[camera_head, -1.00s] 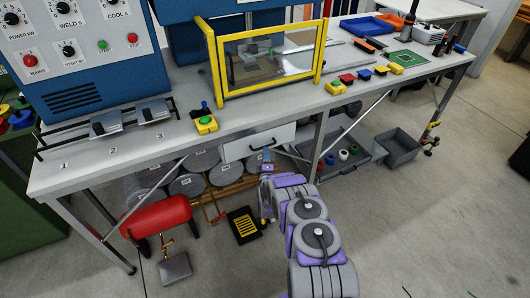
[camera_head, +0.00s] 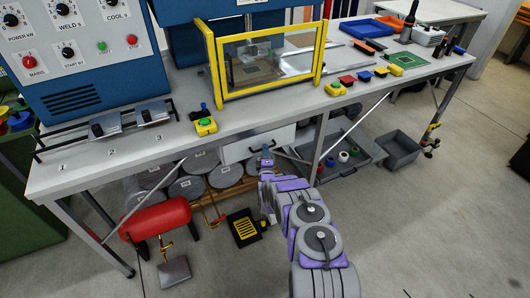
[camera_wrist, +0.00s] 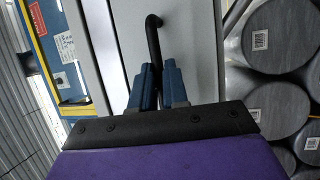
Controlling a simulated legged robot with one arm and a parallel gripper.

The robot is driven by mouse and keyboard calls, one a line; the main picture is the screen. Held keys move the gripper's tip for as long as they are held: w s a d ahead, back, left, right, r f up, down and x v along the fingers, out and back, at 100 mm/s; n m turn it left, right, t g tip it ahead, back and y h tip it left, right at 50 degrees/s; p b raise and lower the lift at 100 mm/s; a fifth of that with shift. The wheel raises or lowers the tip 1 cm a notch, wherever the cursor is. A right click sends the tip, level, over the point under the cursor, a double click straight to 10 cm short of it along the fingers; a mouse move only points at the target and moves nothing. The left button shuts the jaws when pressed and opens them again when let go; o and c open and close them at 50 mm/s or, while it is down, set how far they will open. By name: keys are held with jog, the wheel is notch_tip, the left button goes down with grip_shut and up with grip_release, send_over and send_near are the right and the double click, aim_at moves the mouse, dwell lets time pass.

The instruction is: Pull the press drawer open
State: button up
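The press drawer (camera_head: 243,150) is a pale front under the bench top, below the yellow-framed press guard (camera_head: 213,75). It looks closed. Its dark handle is mostly hidden by my gripper (camera_head: 267,150) in the head view. In the wrist view the drawer front (camera_wrist: 190,45) fills the middle, and the black bar handle (camera_wrist: 153,35) runs down between the two blue fingers of my gripper (camera_wrist: 160,68). The fingers are close together, one on each side of the bar, and appear shut on it. The handle's lower end is hidden by the gripper.
Grey cylinders (camera_head: 187,187) lie under the bench left of the drawer; they also show in the wrist view (camera_wrist: 272,110). A red tank (camera_head: 155,218) stands at lower left. A bench leg (camera_head: 318,150) and grey tray (camera_head: 358,157) are right of the drawer.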

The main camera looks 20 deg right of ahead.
jog(key=shift+f, duration=0.1)
grip_shut()
jog(key=shift+s, duration=0.1)
